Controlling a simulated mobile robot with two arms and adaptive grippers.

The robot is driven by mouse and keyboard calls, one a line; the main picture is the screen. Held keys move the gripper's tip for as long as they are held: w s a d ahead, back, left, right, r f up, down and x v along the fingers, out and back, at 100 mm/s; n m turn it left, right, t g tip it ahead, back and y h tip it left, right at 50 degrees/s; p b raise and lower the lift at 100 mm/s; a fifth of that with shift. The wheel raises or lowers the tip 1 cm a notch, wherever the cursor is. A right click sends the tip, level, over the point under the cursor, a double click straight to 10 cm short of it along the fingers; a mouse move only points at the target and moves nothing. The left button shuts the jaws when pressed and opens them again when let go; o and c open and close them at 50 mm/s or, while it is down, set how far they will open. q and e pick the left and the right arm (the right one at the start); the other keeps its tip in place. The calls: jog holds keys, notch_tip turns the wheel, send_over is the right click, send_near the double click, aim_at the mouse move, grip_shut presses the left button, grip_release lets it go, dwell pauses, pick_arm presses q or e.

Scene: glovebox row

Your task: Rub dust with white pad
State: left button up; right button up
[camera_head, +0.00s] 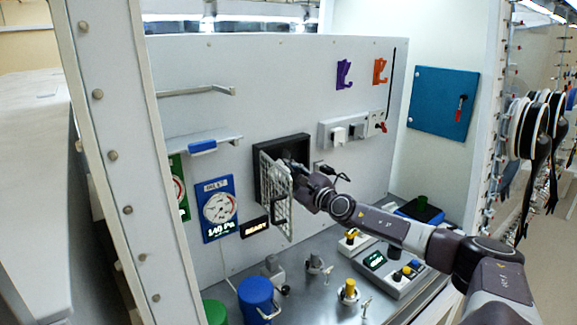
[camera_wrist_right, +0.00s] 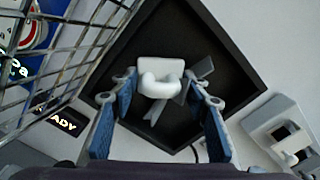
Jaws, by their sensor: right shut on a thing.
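My right arm reaches from the right in the head view. Its gripper (camera_head: 295,168) is at the open black square recess in the back wall. In the right wrist view, the gripper (camera_wrist_right: 160,92) has its blue-padded fingers on either side of a white piece with a rounded, handle-like part, which I take as the white pad (camera_wrist_right: 162,70). It is held before the dark recess (camera_wrist_right: 225,45). Grey flat shapes (camera_wrist_right: 204,67) show behind it; I cannot tell what they are. I cannot make out any dust. My left gripper is not in view.
A wire-mesh door (camera_head: 277,198) stands open at the recess's left side, close to my gripper. White wall switches (camera_head: 338,135) are to the right. Below are a control box (camera_head: 390,270), a blue canister (camera_head: 257,297) and small fittings on the metal bench.

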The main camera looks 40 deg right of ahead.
jog(key=shift+w+a+r+p, duration=0.1)
jog(key=shift+a+r+p, duration=0.05)
jog(key=shift+a+p, duration=0.45)
jog(key=shift+a, duration=0.2)
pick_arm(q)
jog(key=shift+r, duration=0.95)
pick_arm(e)
jog(key=shift+f, duration=0.2)
jog(key=shift+s+f, duration=0.2)
jog(key=shift+s, duration=0.45)
pick_arm(q)
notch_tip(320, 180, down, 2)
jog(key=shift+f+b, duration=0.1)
jog(key=shift+b, duration=1)
pick_arm(e)
jog(key=s, duration=0.4)
jog(key=shift+s+a+r, duration=0.25)
jog(key=shift+s+a, duration=0.05)
